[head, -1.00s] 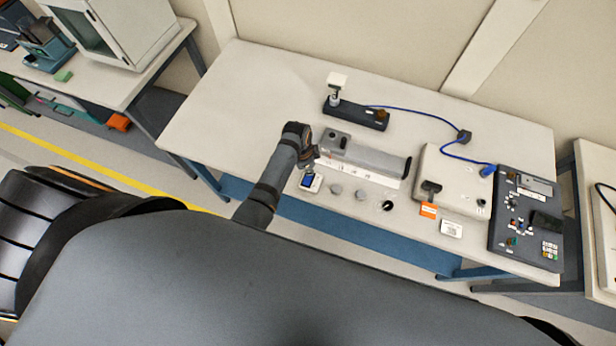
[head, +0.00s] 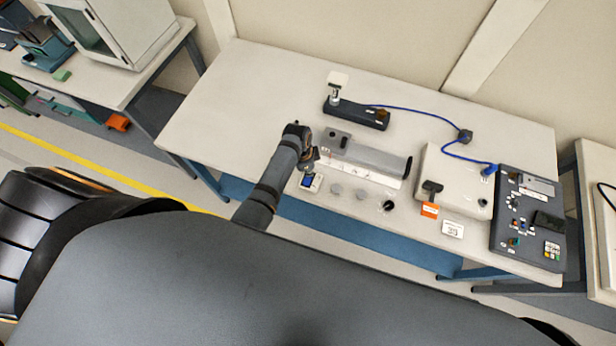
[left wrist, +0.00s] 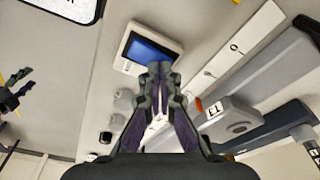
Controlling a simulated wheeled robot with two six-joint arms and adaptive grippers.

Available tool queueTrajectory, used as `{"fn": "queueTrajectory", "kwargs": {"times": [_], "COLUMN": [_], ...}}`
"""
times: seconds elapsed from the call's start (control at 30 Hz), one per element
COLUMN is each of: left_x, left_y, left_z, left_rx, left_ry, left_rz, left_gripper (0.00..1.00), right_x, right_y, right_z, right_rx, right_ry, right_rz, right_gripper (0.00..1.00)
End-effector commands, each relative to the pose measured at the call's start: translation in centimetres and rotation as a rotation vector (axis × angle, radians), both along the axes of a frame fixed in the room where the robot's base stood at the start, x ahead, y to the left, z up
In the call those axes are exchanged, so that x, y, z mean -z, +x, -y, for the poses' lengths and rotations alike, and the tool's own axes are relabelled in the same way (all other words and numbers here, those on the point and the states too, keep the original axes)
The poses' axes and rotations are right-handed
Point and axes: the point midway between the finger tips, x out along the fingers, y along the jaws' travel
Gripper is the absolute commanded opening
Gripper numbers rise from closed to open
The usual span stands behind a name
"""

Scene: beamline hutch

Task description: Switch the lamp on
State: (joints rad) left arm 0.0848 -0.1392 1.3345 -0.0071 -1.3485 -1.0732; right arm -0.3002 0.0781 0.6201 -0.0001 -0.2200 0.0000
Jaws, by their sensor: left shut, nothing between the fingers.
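I cannot tell for sure which thing is the lamp. A dark base with a white-topped post (head: 337,81) stands at the back of the table, with a blue cable running from it. My left gripper (head: 309,166) is over the table's front left, shut and empty, just behind a small white meter with a blue screen (head: 311,182). In the left wrist view the shut fingertips (left wrist: 160,72) overlap the near edge of that meter (left wrist: 150,50); contact cannot be told. A grey long housing (head: 370,155) lies to the right, with a white strip (left wrist: 237,47) marked 0. My right gripper is not in view.
Several small round knobs (head: 361,194) sit right of the meter. A pale box with a dark handle (head: 455,170) and a dark control panel (head: 527,225) stand at the right. The table's left part (head: 230,110) is clear.

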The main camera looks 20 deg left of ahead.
Motion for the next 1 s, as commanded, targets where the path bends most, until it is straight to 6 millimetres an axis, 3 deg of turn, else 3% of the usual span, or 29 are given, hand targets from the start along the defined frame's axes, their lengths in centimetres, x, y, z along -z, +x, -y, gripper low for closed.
{"fn": "queueTrajectory", "kwargs": {"times": [0.47, 0.83, 1.0], "left_x": [0.7, -2.4, -3.5], "left_y": [0.0, 0.0, 0.1], "left_z": [0.0, 0.0, 0.0], "left_rx": [0.0, 0.0, 0.0], "left_ry": [0.0, 0.0, 0.0], "left_rz": [0.0, 0.0, 0.001], "left_gripper": [0.0, 0.0, 0.0], "right_x": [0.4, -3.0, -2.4], "right_y": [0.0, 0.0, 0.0], "right_z": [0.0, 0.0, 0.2], "right_rx": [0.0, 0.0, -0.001], "right_ry": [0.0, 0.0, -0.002], "right_rz": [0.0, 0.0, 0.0], "right_gripper": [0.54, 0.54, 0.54]}}
